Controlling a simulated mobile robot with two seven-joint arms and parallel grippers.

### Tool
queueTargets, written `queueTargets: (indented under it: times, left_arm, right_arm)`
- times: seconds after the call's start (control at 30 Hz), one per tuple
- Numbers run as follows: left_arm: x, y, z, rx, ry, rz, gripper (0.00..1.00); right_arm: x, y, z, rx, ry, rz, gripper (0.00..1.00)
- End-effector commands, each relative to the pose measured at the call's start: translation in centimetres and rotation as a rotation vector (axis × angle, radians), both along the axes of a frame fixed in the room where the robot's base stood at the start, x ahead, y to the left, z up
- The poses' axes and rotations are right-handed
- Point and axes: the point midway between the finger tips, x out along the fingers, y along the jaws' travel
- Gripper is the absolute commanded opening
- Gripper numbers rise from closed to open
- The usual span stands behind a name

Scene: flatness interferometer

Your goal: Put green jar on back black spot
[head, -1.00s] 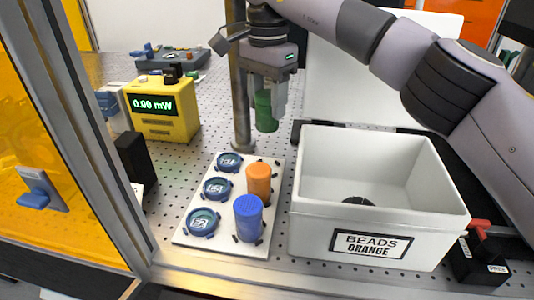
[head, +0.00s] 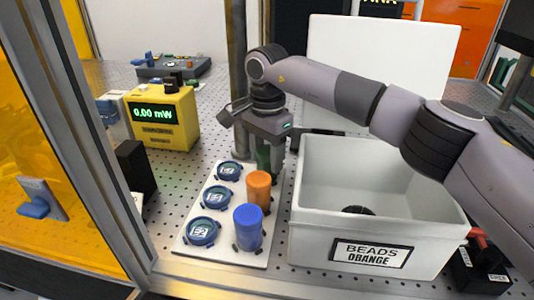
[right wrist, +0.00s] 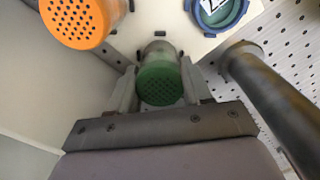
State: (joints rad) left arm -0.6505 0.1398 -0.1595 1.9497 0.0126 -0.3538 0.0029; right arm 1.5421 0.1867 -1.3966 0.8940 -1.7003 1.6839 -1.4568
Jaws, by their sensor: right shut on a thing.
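The green jar (head: 263,157) is upright in my right gripper (head: 268,160), at the back right corner of the white board (head: 228,250). In the right wrist view the green jar's perforated lid (right wrist: 160,84) sits between the two fingers (right wrist: 160,92), which are shut on it. The jar's lower end is at or just above the board; I cannot tell whether it touches. No bare black spot shows clearly; the area under the jar is hidden. My left gripper is not in view.
An orange jar (head: 258,188) and a blue jar (head: 248,228) stand in line in front of the green one. Several blue-rimmed discs (head: 216,196) lie along the board's left side. A white bin (head: 335,225) stands close on the right, and a metal post (head: 237,80) rises behind.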

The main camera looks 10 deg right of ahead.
Motion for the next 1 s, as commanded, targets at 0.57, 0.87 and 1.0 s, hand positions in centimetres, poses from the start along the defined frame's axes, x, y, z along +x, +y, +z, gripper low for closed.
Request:
queueTargets:
  times: [0.57, 0.87, 1.0]
  left_arm:
    - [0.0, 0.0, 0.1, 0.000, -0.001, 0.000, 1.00]
    - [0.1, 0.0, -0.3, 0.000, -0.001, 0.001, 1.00]
    - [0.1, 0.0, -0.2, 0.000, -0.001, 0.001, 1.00]
  right_arm:
    - [0.0, 0.0, 0.3, 0.001, -0.001, 0.000, 0.75]
    - [0.1, 0.1, 5.7, 0.001, -0.004, -0.001, 0.75]
    - [0.1, 0.1, 8.6, 0.000, -0.004, -0.001, 0.75]
